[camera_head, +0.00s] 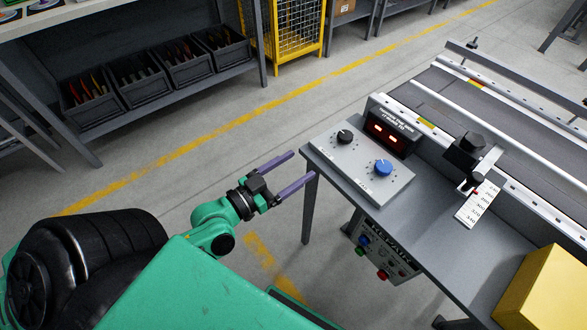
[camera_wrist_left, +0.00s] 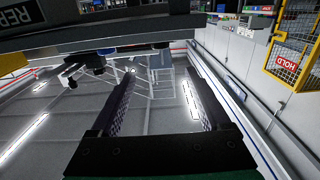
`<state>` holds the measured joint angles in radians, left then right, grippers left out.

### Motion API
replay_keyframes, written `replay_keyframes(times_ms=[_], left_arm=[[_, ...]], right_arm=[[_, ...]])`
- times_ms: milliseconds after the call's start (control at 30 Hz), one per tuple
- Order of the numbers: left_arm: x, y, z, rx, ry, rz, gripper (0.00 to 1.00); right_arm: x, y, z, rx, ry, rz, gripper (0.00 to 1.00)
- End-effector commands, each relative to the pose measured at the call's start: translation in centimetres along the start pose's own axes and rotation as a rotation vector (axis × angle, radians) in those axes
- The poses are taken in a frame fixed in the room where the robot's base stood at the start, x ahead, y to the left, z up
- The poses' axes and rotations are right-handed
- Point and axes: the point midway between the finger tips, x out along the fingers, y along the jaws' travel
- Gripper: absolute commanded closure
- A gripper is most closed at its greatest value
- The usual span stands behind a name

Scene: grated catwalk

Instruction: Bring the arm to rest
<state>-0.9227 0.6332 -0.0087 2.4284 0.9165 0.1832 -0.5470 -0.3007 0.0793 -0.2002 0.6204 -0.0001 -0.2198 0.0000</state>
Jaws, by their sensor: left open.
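My left gripper (camera_head: 283,175) is open and empty in the head view, its two purple fingers spread apart. It is just left of the grey table's (camera_head: 437,240) near left corner, beside the control box (camera_head: 358,170). In the left wrist view my left gripper (camera_wrist_left: 165,98) shows as two dark fingers with nothing between them. My green left arm (camera_head: 212,228) comes in from the lower left. My right gripper is in neither view.
The control box carries a black knob (camera_head: 345,136), a blue knob (camera_head: 383,167) and a red-lit display (camera_head: 388,134). A conveyor (camera_head: 440,92) lies behind it. A yellow block (camera_head: 545,290) is at lower right. Dark bins (camera_head: 137,82) sit on a shelf at upper left. Open floor lies between.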

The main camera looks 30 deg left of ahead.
Motion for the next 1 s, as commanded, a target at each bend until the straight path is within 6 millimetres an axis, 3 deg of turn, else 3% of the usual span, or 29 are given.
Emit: replay_keyframes(times_ms=[467, 567, 667, 800, 900, 1000], left_arm=[[0.0, -0.1, 0.0, 0.0, -0.001, -0.001, 0.2], [-0.2, -1.0, 1.8, 0.008, -0.034, -0.02, 0.2], [-1.1, -3.5, 7.2, 0.028, -0.144, -0.071, 0.2], [-4.8, -7.3, 19.0, 0.038, -0.404, -0.163, 0.2], [-8.7, -8.1, 27.6, 0.018, -0.616, -0.21, 0.2], [-13.1, -7.0, 35.0, -0.019, -0.827, -0.232, 0.2]], right_arm=[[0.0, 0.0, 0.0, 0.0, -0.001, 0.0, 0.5], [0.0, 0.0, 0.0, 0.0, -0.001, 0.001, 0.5], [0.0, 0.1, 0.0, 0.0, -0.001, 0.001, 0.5], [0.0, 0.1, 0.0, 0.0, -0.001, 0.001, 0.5], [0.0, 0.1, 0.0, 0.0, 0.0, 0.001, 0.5], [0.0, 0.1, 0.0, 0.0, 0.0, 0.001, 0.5]])
